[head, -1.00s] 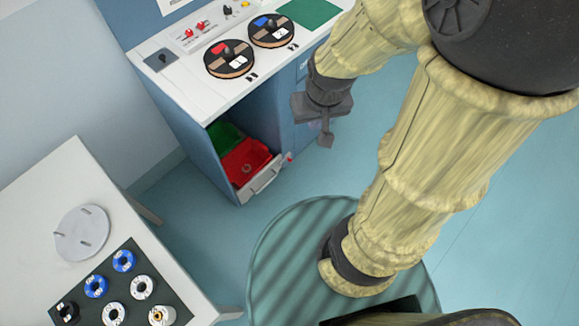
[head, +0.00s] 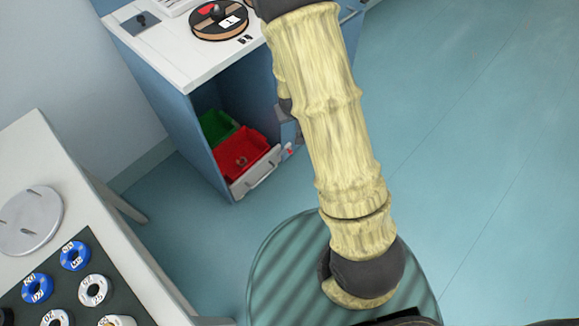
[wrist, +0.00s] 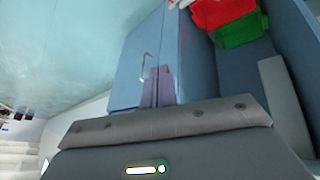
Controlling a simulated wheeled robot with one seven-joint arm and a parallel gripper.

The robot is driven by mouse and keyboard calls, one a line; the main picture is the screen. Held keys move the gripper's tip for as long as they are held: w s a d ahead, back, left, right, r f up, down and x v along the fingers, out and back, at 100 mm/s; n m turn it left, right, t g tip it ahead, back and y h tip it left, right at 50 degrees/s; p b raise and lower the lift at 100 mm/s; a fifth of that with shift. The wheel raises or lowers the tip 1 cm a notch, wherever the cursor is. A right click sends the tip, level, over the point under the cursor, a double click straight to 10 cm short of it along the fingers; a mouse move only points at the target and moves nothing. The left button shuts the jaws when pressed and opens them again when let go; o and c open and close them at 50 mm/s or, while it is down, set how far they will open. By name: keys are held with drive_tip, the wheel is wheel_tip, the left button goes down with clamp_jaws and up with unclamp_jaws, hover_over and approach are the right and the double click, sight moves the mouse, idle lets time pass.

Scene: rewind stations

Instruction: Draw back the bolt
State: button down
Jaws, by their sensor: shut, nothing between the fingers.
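I cannot make out the bolt for certain. A small red piece (head: 289,148) shows at the right end of the pull-out front of the open compartment, and it may be the bolt's knob. My gripper (wrist: 161,88) is shut and empty in the wrist view, in front of a blue cabinet door (wrist: 128,65) with a metal handle (wrist: 146,68). In the head view my arm hides most of the gripper; only a dark part shows left of the arm, close to the cabinet's right side. I cannot tell whether it touches anything.
A red bin (head: 243,155) and a green bin (head: 216,128) sit in the open compartment of the blue cabinet (head: 178,120). A reel (head: 219,22) lies on its white top. A table (head: 110,235) with a grey disc (head: 30,220) and several spools stands left. The floor to the right is clear.

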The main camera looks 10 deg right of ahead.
drive_tip(key=w+d+f+n+t+h+b, duration=0.1)
drive_tip(key=w+f+n+t+h+b, duration=0.2)
drive_tip(key=f+b, duration=1)
drive_tip(key=w+d+f+n+t+b, duration=0.2)
drive_tip(key=w+f+b, duration=0.3)
drive_tip(key=f, duration=1.6)
drive_tip(key=a+f+n+t+y+b, duration=0.2)
drive_tip(key=f+n+b, duration=0.3)
drive_tip(key=f+b, duration=0.3)
drive_tip(key=s+a+f+n+t+y+b, duration=0.1)
drive_tip(key=f+n+t+b, duration=0.3)
drive_tip(key=f+b, duration=0.4)
wheel_tip(320, 180, down, 7)
drive_tip(key=shift+s+a+r+n+y, duration=0.15)
drive_tip(key=shift+a+n+y, duration=0.3)
drive_tip(key=shift+n+y, duration=0.35)
